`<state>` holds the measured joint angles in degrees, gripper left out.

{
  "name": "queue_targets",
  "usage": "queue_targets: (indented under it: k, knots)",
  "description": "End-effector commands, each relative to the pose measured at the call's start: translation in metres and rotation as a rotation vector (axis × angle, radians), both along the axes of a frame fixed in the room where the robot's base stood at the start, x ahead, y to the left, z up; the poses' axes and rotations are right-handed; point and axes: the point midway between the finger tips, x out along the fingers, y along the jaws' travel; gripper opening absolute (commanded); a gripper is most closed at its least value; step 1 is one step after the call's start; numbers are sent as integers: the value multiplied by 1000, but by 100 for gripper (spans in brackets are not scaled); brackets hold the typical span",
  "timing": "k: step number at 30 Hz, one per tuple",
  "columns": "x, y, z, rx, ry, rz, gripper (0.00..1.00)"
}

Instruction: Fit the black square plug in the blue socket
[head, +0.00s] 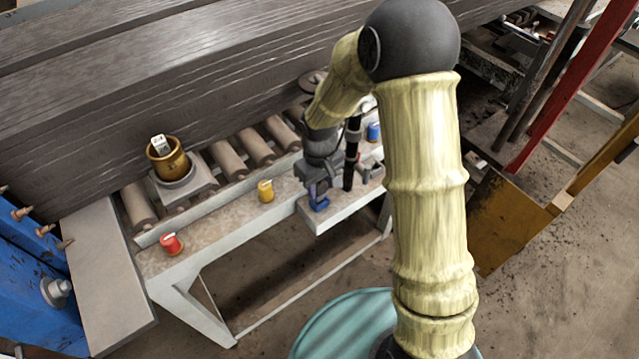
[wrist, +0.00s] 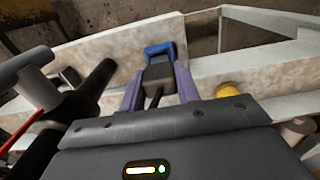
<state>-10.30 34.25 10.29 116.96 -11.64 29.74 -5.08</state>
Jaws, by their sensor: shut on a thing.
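My gripper (head: 318,190) is low over the near edge of the pale bench, with its purple fingers pointing down. In the wrist view my gripper (wrist: 158,80) is shut on the black square plug (wrist: 157,71), a dark block between the fingers. The blue socket (head: 320,204) sits on the bench right under the fingertips. In the wrist view the socket (wrist: 160,47) shows as a blue rim just beyond the plug. The plug hides part of the socket, and I cannot tell whether its lower end is inside. In the head view the fingers mostly hide the plug.
A black rod (head: 351,160) stands close to the right of my gripper. A yellow cup (head: 265,191) and a red cup (head: 171,244) stand on the bench (head: 225,228) to the left. A blue container (head: 374,132) is behind right. A brass pot (head: 172,166) is behind left.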

Motion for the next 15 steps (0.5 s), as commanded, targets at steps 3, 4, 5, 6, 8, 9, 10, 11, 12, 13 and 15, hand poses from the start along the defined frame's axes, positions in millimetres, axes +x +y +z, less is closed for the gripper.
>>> queue_targets:
  k: [3, 4, 5, 6, 8, 9, 10, 11, 12, 13, 15]
  knots:
    - [0, 0, -2, 0, 0, 0, 10]
    - [0, 0, -3, 0, 0, 0, 10]
    - [0, 0, -3, 0, 0, 0, 10]
    - [0, 0, -4, 0, 0, 0, 10]
    - [0, 0, -5, 0, 0, 0, 10]
    - [0, 0, -5, 0, 0, 0, 10]
    - [0, 0, -6, 0, 0, 0, 10]
    - [0, 0, -6, 0, 0, 0, 10]
    - [0, 0, -7, 0, 0, 0, 10]
    - [0, 0, -7, 0, 0, 0, 10]
    - [0, 0, -8, 0, 0, 0, 10]
